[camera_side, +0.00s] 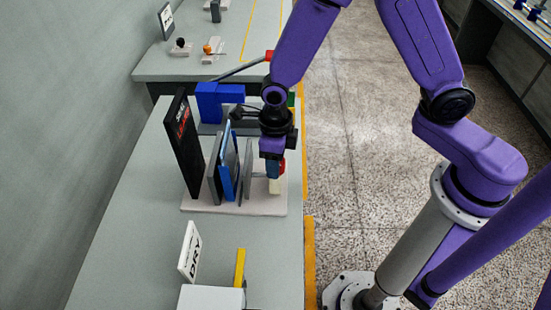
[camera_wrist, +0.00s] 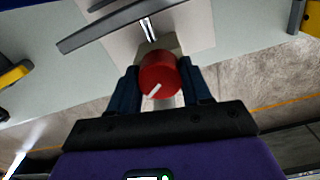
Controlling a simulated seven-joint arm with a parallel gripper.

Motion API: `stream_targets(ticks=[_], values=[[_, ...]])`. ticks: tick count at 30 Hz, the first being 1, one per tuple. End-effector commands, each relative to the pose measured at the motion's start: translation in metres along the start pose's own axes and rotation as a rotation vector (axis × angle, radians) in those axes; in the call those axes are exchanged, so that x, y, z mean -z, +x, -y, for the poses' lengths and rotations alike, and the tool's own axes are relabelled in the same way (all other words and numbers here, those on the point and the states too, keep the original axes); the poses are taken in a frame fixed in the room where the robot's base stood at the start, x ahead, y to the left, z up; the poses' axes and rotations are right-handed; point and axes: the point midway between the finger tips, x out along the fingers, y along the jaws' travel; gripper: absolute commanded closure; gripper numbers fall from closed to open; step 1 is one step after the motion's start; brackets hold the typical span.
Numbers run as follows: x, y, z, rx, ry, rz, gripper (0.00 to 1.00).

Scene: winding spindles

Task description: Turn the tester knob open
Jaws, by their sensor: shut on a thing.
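The tester stands on a pale base plate (camera_side: 235,208) in the side view, with a black sign panel (camera_side: 184,145) and upright grey and blue plates (camera_side: 228,165). Its red knob (camera_wrist: 158,70) sits between my fingers in the wrist view, on a pale block. A white pointer mark on the knob's face slants toward the lower left of that picture. My gripper (camera_side: 275,172) points down over the right end of the base. In the wrist view my gripper (camera_wrist: 162,84) is shut on the knob, one dark finger on each side. In the side view my fingers mostly hide the knob.
Behind the tester stands a blue clamp-like fixture (camera_side: 218,100) with a grey lever (camera_side: 240,68) ending in red. In front are a DRY sign (camera_side: 189,252), a white box (camera_side: 210,298) and a yellow upright piece (camera_side: 240,268). The bench between is clear.

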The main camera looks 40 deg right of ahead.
Motion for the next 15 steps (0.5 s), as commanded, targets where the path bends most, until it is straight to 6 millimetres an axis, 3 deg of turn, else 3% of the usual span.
stream_targets(ticks=[5,6,8,15], values=[[-0.0003,-0.0003,0.0001,0.0,0.001,0.001,0.82],[-0.0004,-0.0004,0.0001,0.0,0.001,0.001,0.45],[-0.0003,-0.0003,0.0001,0.0,0.001,0.001,0.26],[-0.0002,-0.0002,0.0,0.0,0.001,0.001,0.26]])
